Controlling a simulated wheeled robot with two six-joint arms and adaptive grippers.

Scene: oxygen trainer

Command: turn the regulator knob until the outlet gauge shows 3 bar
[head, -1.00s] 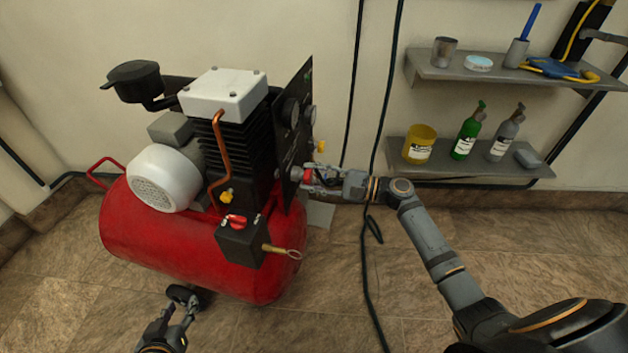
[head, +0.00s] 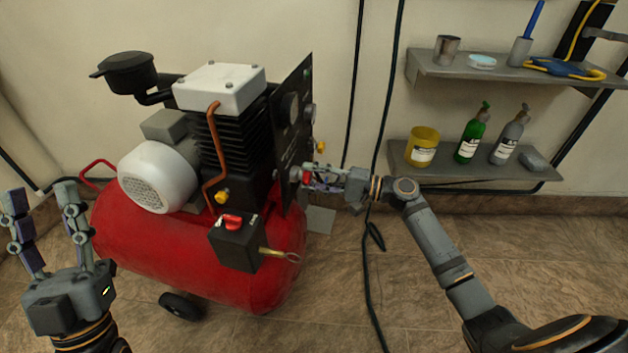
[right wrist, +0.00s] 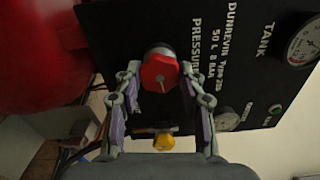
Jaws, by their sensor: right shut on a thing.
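The red regulator knob (right wrist: 160,73) is on the black panel (right wrist: 215,45) of the compressor. In the right wrist view my right gripper (right wrist: 160,80) has a finger on each side of the knob and is shut on it. In the head view this gripper (head: 312,177) is at the panel's lower part, with a bit of the red knob (head: 305,176) showing. A smaller gauge (right wrist: 227,120), perhaps the outlet gauge, is dark and its reading cannot be made out. The tank gauge (right wrist: 303,43) is at the right. My left gripper (head: 40,205) is open and empty at the far left.
The red compressor tank (head: 180,260) stands on the tiled floor. A yellow fitting (right wrist: 164,142) is close to my right gripper. A dark box with a red switch (head: 237,242) is at the tank's front. Hoses hang behind my right arm. Shelves (head: 470,172) hold bottles and a yellow tub.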

